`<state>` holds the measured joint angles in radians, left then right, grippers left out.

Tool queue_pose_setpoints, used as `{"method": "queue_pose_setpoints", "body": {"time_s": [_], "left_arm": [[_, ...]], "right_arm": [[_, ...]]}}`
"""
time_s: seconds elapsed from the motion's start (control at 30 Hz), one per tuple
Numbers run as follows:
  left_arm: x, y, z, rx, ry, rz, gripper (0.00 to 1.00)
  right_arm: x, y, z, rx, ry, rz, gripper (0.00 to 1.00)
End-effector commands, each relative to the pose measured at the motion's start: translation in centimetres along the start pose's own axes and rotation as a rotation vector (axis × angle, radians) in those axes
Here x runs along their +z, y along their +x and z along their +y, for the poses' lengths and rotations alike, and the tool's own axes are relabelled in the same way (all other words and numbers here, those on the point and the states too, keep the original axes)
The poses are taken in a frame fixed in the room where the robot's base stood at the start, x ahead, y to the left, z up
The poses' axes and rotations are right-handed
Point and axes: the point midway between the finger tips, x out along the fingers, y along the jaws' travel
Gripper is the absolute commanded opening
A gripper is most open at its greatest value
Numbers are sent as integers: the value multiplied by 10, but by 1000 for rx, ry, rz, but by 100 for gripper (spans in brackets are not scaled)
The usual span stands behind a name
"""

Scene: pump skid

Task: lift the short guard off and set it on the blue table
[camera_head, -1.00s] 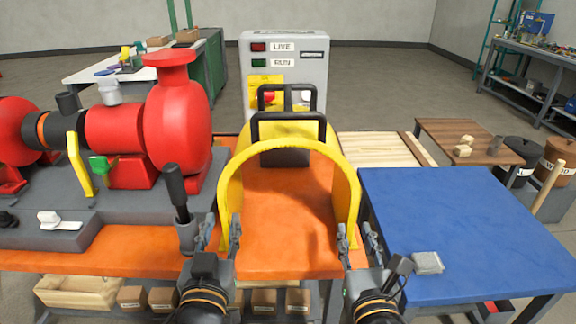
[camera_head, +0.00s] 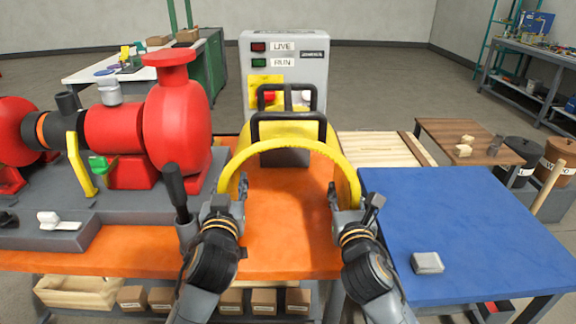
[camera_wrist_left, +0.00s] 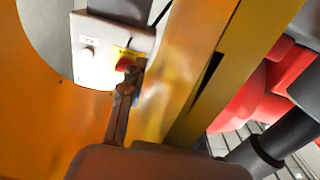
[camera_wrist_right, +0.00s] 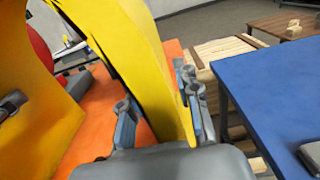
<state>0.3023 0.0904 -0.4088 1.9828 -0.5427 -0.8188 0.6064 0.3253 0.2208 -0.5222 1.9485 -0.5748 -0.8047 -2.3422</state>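The yellow arched guard (camera_head: 290,151) stands over the orange bench, with black bar handles (camera_head: 288,117) rising at its top. I cannot tell whether both handles belong to it. My left gripper (camera_head: 231,197) is at the arch's left leg; in the left wrist view one finger (camera_wrist_left: 124,98) lies beside the yellow band, and the other is hidden. My right gripper (camera_head: 350,195) is at the right leg; in the right wrist view its spread fingers (camera_wrist_right: 160,108) lie either side of the yellow plate (camera_wrist_right: 150,70). The blue table (camera_head: 460,215) is at the right.
A grey block (camera_head: 427,263) lies near the blue table's front left; most of its top is clear. A red pump (camera_head: 178,120) and a black lever (camera_head: 176,190) stand left of the guard. A grey control box (camera_head: 300,65) stands behind.

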Motion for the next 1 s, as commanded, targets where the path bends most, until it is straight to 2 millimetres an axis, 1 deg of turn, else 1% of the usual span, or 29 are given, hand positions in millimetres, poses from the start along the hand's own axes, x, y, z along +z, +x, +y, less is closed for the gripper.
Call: {"method": "queue_pose_setpoints", "body": {"time_s": [0.2, 0.23, 0.27, 0.3, 0.37, 0.4, 0.8, 1.0], "left_arm": [[0, 0, 0, 0, 0, 1, 32], [0, 0, 0, 0, 0, 1, 28], [0, 0, 0, 0, 0, 1, 22], [0, 0, 0, 0, 0, 1, 14], [0, 0, 0, 0, 0, 1, 2], [0, 0, 0, 0, 0, 1, 0], [0, 0, 0, 0, 0, 1, 0], [-5, 0, 0, 0, 0, 6, 0]], "right_arm": [[0, 0, 0, 0, 0, 0, 32], [0, 0, 0, 0, 0, 0, 28], [0, 0, 0, 0, 0, 0, 22], [0, 0, 0, 0, 0, 0, 14], [0, 0, 0, 0, 0, 0, 2], [0, 0, 0, 0, 0, 0, 0], [0, 0, 0, -1, 0, 0, 0], [5, 0, 0, -1, 0, -5, 0]]}}
